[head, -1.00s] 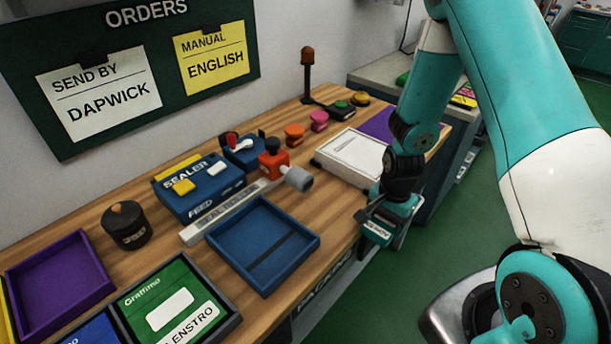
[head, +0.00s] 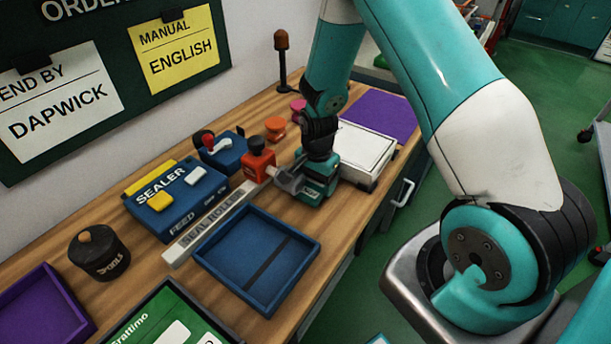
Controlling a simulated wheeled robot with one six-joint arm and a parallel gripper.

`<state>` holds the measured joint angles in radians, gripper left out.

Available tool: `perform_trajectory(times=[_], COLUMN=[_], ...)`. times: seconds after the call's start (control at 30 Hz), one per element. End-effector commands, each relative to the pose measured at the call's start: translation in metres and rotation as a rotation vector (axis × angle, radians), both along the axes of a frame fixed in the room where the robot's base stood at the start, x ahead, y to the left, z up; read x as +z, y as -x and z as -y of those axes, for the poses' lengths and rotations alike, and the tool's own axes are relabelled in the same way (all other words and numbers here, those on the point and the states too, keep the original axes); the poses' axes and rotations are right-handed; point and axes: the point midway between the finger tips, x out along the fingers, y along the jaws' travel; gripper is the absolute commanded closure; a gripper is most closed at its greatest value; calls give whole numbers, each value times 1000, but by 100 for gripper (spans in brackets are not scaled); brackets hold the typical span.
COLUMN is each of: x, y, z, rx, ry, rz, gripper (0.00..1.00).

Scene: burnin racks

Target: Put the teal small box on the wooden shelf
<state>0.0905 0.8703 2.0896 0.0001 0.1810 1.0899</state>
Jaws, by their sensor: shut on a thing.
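My gripper (head: 313,182) is low over the wooden bench, at the end of the arm, right beside the grey cylinder end of a red device. A small teal block with a pale label, which appears to be the teal small box (head: 319,190), shows at the gripper, just below the black wrist. The fingers are small and hard to tell apart from it. I cannot tell whether the block touches the grey cylinder or the bench. No separate wooden shelf can be made out.
The red device (head: 258,160), a blue sealer (head: 176,197) and a blue tray (head: 307,262) crowd the wooden bench (head: 135,284). A white flat box (head: 367,150) lies behind the gripper. A dark pot (head: 99,254) stands left.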

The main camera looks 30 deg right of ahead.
Motion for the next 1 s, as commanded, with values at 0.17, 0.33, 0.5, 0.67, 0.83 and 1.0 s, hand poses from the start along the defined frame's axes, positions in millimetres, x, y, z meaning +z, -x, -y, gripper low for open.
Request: perform_trajectory(times=[0.17,0.33,0.5,0.67,0.83,1.0], x=[-2,-3,-5,-5,-4,12], y=[-2,-1,-1,-2,-2,-3], z=[-2,0,0,-1,-2,-2], rx=[-2,-4,-4,-3,-1,-1], ry=[0,0,0,0,0,1], rz=[0,0,0,0,0,4], gripper=[56,56,12,0,0,0])
